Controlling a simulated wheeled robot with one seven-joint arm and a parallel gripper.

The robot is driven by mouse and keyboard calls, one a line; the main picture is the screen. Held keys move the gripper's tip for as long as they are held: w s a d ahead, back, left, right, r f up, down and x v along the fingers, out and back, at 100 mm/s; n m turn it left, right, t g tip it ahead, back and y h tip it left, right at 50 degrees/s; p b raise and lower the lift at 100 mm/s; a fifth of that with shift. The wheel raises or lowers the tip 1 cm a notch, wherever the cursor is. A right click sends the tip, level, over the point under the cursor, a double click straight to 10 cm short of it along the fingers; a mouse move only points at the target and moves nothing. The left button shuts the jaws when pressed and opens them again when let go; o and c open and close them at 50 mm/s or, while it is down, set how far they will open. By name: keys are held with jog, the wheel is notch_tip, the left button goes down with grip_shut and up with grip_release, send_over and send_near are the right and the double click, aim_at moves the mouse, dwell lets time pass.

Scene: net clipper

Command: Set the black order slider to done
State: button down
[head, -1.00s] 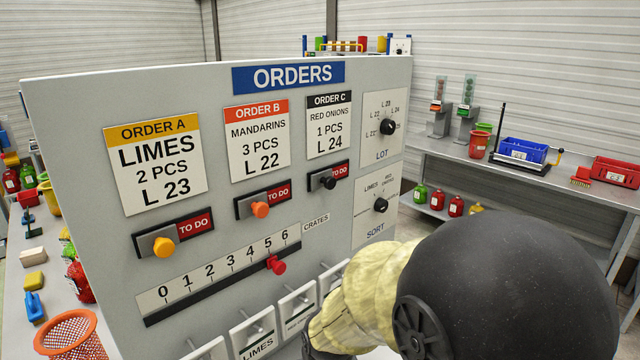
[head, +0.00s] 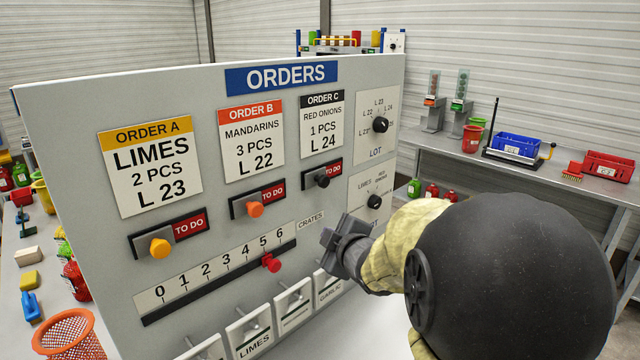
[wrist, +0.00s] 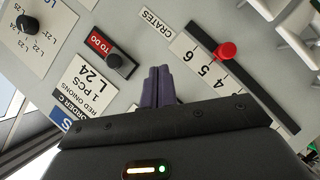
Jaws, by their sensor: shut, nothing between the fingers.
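The black order slider knob (head: 322,181) sits at the left end of its short track under the Order C card (head: 322,125), with the red TO DO label (head: 334,170) showing to its right. In the wrist view the same black knob (wrist: 114,61) is beside its TO DO label (wrist: 99,43). My gripper (head: 329,238) is below and slightly right of the slider in the head view, apart from it, near the CRATES label (head: 311,219). Its dark fingers (wrist: 157,72) are together and empty in the wrist view.
Orange (head: 255,208) and yellow (head: 159,248) slider knobs are to the left on the panel. A red crates knob (head: 271,263) is left of my gripper. The lot dial (head: 380,124) and sort dial (head: 375,202) are to the right. Bin handles (head: 292,299) stick out below.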

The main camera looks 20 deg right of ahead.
notch_tip(320, 180, up, 7)
jog(key=n+t+y, duration=0.2)
jog(key=n+y, duration=0.1)
jog(key=n, duration=0.2)
jog(key=shift+w+d+r+n+t, duration=0.15)
jog(key=shift+w+d+n+t, duration=0.15)
jog(key=shift+t, duration=0.1)
jog(key=p, duration=0.7)
send_near(310, 179)
jog(key=w, duration=0.1)
jog(key=w+a, duration=0.1)
jog(key=w, duration=0.2)
jog(key=shift+w+a+r, duration=0.1)
jog(key=shift+a+r, duration=0.05)
jog(key=shift+a, duration=0.2)
jog(key=shift+w+d+f, duration=0.15)
jog(key=shift+d+f, duration=0.1)
jog(key=shift+d, duration=0.1)
jog(key=shift+w+d, duration=0.1)
jog(key=shift+w, duration=0.1)
